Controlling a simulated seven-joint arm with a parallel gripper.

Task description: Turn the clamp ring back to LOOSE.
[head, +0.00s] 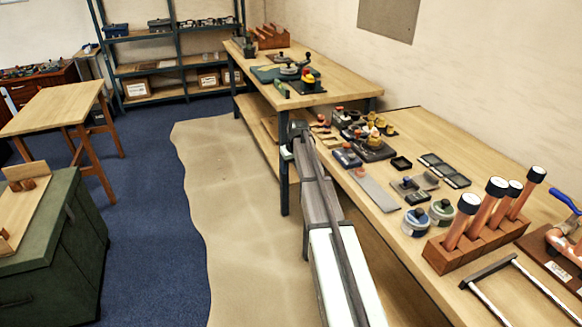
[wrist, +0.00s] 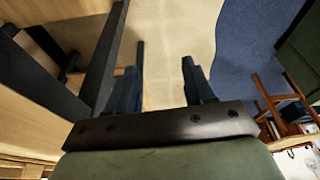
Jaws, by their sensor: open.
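My gripper (wrist: 164,62) is open in the wrist view, its two dark fingers apart with nothing between them. Beyond them is bare floor. In the head view my arm reaches away alongside the front edge of the right-hand workbench (head: 405,268). A copper pipe manifold (head: 565,243) with a blue handle stands on a dark board at the right edge, partly cut off. I cannot make out which part is the clamp ring, nor any LOOSE mark. My gripper is well away from the manifold.
A grey frame (head: 490,270) lies nearby. Two round pots, blue (head: 416,222) and green (head: 441,212), and several small fittings crowd the bench. The sandy floor strip (head: 215,200) is clear.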

